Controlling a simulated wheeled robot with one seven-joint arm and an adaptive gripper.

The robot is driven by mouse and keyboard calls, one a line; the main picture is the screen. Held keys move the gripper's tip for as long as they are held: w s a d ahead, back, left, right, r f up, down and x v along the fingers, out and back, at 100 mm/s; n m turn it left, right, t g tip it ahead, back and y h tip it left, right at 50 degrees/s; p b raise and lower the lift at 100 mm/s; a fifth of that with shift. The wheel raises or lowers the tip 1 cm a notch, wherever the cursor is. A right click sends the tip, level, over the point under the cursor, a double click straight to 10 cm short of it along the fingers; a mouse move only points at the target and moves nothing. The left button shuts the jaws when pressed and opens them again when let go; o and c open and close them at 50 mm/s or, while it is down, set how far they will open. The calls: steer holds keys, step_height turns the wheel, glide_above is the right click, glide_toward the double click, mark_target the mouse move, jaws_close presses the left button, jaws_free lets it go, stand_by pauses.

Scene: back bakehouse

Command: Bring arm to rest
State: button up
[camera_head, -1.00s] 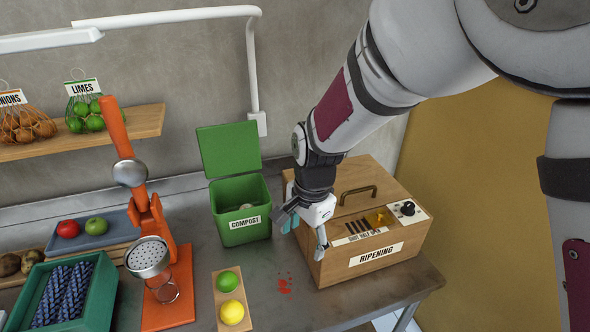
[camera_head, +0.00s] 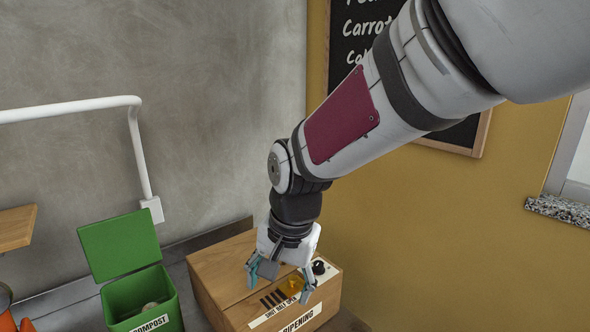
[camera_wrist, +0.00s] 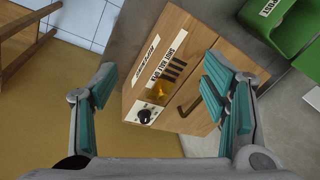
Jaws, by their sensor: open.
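My gripper (camera_head: 281,280) is open and empty. In the head view it hangs in front of and over the wooden ripening box (camera_head: 222,283), hiding part of its top. In the wrist view the gripper's teal-padded fingers (camera_wrist: 160,105) stand wide apart, with the ripening box (camera_wrist: 195,62) seen beyond and between them. The box carries a black knob, an amber window and dark slots on its top. Its handle shows dark in the wrist view. I cannot see any finger touching the box.
A green compost bin (camera_head: 112,298) with its lid open stands left of the box. A white pipe (camera_head: 141,155) runs down the grey wall behind. A blackboard (camera_head: 345,60) hangs on the yellow wall. A wooden stool or frame (camera_wrist: 22,45) stands on the floor at the wrist view's upper left.

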steer(key=s+d+r+n+t, duration=0.1)
steer(key=s+d+r, duration=0.25)
steer(key=d, duration=0.25)
steer(key=s+d+r+n+t, duration=0.1)
steer(key=s+d+r, duration=0.1)
steer(key=d+r, duration=0.35)
steer(key=s+d+n+t+h, duration=0.1)
steer(key=s+d+n, duration=0.1)
steer(key=s+d, duration=0.8)
steer(key=shift+d+r+t+h, duration=0.3)
steer(key=shift+r+h, duration=0.1)
steer(key=shift+r, duration=0.05)
